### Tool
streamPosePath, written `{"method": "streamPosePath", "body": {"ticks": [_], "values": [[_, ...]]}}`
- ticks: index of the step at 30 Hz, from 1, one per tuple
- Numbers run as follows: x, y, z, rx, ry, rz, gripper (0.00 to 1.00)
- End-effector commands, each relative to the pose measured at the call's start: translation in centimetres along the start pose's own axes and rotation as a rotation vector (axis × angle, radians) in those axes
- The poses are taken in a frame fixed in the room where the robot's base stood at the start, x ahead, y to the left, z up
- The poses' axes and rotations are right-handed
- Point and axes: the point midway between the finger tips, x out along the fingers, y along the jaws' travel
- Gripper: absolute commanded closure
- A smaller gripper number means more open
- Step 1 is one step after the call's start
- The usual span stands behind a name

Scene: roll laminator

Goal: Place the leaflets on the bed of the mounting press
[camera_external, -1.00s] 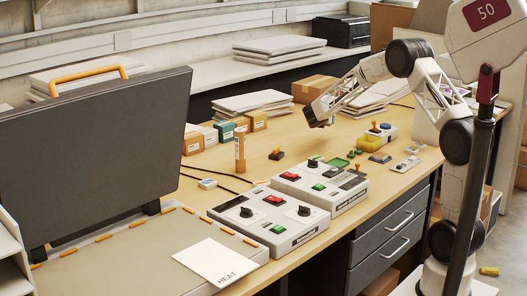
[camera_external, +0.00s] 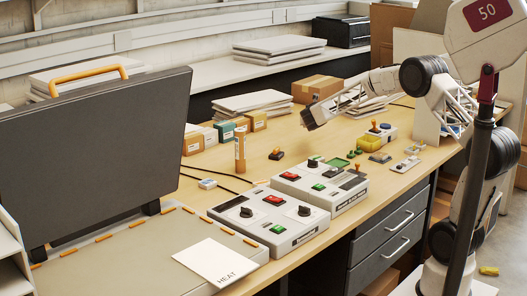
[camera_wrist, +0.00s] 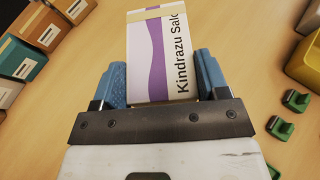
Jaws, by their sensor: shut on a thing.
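The leaflets (camera_wrist: 160,55) show in the wrist view as a white and purple stack with a band and the text "Kindrazu Salo". My gripper (camera_wrist: 162,75) is shut on them, with a blue finger on each side. In the external view my gripper (camera_external: 309,118) hangs above the table, behind the control boxes; the leaflets cannot be made out there. The mounting press stands at left with its dark lid (camera_external: 100,150) raised. Its grey bed (camera_external: 120,262) has orange marks along its edges and a white "HEAT" sheet (camera_external: 216,262) at its front right corner.
Two control boxes (camera_external: 270,222) (camera_external: 322,190) with knobs and buttons stand right of the bed. An orange-brown cylinder (camera_external: 239,152) stands upright behind them. Several small boxes (camera_external: 225,131), stamps and a yellow tray (camera_external: 368,143) are around my gripper. Black cables cross the table.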

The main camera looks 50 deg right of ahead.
Motion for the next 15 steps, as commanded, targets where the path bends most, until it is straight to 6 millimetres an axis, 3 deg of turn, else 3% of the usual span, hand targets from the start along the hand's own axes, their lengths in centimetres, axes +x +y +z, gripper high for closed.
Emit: {"method": "streamPosePath", "body": {"ticks": [15], "values": [[-3.1, 3.2, -0.6, -0.065, -0.002, 0.161, 0.6]]}}
